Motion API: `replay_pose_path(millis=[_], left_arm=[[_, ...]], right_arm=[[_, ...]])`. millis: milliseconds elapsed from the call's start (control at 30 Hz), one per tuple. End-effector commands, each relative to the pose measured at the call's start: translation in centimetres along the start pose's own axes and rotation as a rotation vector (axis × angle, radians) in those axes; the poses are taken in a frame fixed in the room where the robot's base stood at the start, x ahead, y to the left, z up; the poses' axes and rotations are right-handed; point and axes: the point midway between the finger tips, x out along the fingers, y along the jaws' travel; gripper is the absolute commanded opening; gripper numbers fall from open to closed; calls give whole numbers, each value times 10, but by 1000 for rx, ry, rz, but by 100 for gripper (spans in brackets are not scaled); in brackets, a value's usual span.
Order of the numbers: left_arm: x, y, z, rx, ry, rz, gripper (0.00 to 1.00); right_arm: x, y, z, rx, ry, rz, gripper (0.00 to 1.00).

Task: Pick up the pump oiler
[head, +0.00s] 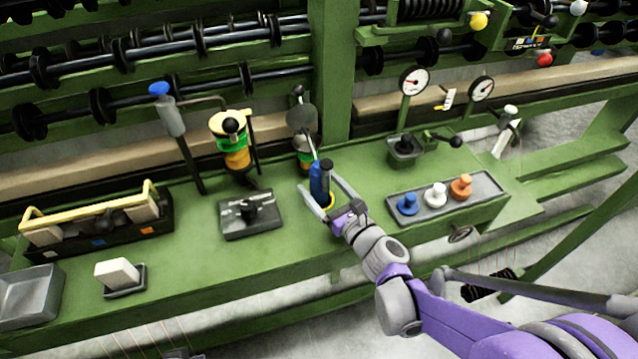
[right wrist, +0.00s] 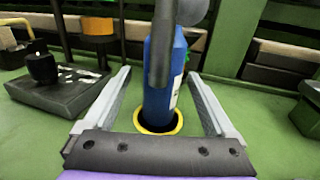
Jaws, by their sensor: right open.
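The pump oiler (head: 318,186) is a blue can with a dark upright part on its near side. It stands upright on the green bench, in a yellow-rimmed round seat. In the right wrist view the oiler (right wrist: 160,90) fills the middle, with the yellow ring (right wrist: 158,124) around its foot. My right gripper (head: 319,184) is open, with one finger on each side of the can. In the right wrist view gaps show between both fingers and the can. The dark part hides some of the can's front. My left gripper is not in view.
Left of the oiler is a dark plate with a black knob (head: 248,212). To the right is a grey tray (head: 422,214) with blue, white and orange knobbed pieces. A grey round-headed thing (head: 302,118) stands close behind. Bare green bench (head: 215,270) lies in front.

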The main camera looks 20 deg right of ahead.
Motion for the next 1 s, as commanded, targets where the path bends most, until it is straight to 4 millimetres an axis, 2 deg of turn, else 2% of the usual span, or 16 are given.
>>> replay_pose_path(millis=[267,567,1000], left_arm=[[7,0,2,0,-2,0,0],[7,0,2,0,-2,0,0],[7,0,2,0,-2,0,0]], right_arm=[[40,-2,2,0,0,2,90],[44,-2,3,-1,0,0,90],[44,-2,3,-1,0,0,13]])
